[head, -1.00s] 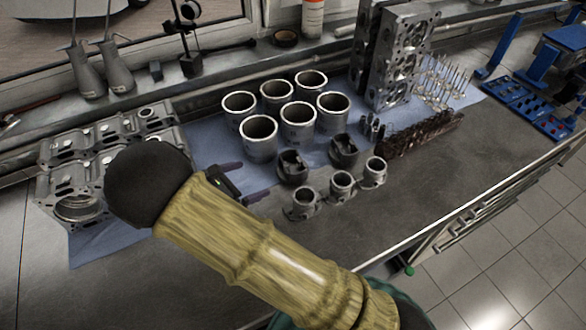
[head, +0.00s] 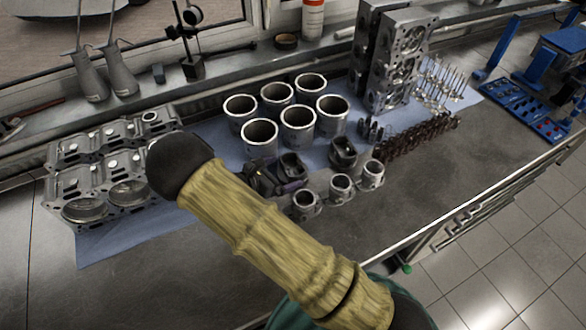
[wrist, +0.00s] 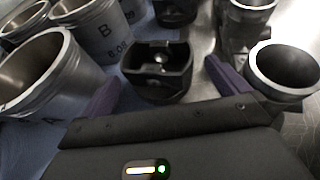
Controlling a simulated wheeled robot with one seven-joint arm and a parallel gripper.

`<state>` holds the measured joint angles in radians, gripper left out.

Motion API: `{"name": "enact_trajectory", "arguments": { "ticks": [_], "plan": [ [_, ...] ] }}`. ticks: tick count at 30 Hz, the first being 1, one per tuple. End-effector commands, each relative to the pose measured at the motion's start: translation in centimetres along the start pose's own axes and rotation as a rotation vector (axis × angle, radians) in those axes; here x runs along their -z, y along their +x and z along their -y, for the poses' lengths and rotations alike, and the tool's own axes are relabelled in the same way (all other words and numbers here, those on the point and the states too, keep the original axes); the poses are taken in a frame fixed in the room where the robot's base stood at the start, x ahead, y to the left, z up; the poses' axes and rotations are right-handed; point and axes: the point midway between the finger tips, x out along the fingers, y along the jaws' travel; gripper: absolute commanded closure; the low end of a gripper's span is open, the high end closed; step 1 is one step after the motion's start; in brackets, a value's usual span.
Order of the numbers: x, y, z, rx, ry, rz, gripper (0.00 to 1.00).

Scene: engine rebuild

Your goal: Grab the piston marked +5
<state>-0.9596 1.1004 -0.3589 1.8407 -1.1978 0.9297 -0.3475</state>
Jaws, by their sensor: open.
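Two dark pistons stand upside down and hollow side up on the bench. The nearer piston (head: 292,164) shows in the wrist view (wrist: 157,72) just ahead of the space between my purple fingertips. The other piston (head: 344,152) is farther right in the head view, and stands behind the first in the wrist view (wrist: 176,10). I can read no +5 mark on either. My gripper (wrist: 163,86) is open and empty, with one finger to each side of the nearer piston. In the head view, my gripper (head: 276,181) is partly hidden by my arm.
Several cylinder liners (head: 298,117) stand behind the pistons; one is close by my left finger (wrist: 52,72). Ringed metal parts (head: 340,187) stand in front, one close by my right finger (wrist: 284,70). A cylinder head (head: 390,62) and springs (head: 418,136) are farther right.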

Motion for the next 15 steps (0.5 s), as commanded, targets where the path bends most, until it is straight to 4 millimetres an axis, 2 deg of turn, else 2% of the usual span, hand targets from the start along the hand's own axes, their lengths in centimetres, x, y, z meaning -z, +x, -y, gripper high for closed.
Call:
{"name": "enact_trajectory", "arguments": {
  "ticks": [11, 15],
  "plan": [
    [0.0, 0.4, 0.0, -0.001, 0.001, 0.0, 0.0],
    [-0.2, 1.6, -0.1, 0.002, -0.001, 0.0, 0.0]
  ]
}}
